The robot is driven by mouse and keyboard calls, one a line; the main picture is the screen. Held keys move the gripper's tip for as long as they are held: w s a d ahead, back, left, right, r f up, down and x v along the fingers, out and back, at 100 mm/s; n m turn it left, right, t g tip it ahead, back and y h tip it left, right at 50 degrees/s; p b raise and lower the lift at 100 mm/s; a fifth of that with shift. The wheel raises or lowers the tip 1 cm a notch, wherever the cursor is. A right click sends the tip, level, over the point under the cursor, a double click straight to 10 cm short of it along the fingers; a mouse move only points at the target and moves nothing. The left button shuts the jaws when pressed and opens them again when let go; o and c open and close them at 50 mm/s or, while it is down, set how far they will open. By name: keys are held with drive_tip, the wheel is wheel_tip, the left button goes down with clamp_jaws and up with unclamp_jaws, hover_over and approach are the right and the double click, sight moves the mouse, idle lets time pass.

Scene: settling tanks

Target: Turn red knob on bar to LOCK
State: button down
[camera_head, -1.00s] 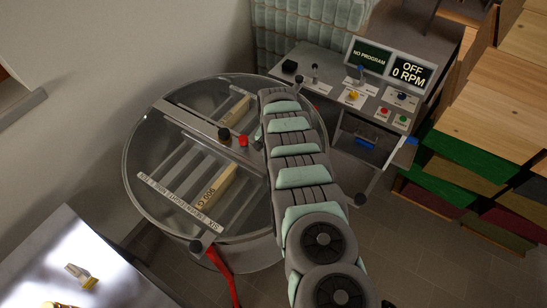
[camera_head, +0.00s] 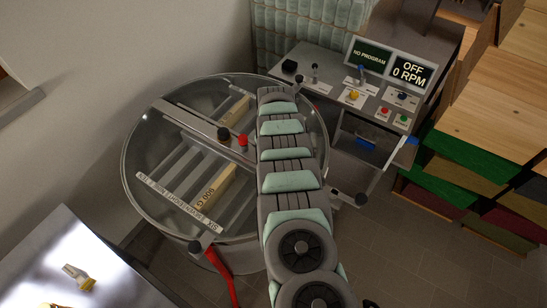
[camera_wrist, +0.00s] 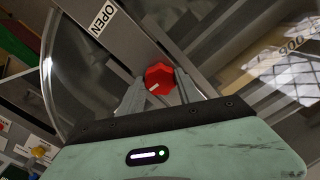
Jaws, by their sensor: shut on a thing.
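The red knob (camera_wrist: 160,74) sits on the grey metal bar (camera_wrist: 128,42) in the wrist view, with a white pointer mark toward the lower left of the picture. My gripper (camera_wrist: 161,84) is shut on it, one finger on each side. An OPEN label (camera_wrist: 103,18) lies on the bar at the upper left; I see no LOCK label. In the head view the red knob (camera_head: 242,142) shows just left of my arm, on the bar (camera_head: 190,119) across the round tank. My fingers are hidden there behind the arm.
The round clear-topped tank (camera_head: 126,165) holds slatted frames. A control panel (camera_head: 335,88) with screens reading NO PROGRAM and OFF 0 RPM stands at the upper right. A red lever (camera_head: 224,268) hangs in front.

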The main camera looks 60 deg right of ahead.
drive_tip(key=shift+n, duration=0.7)
drive_tip(key=c, duration=0.8)
unclamp_jaws()
drive_tip(key=shift+r+b, duration=0.55)
drive_tip(key=shift+r, duration=4.9)
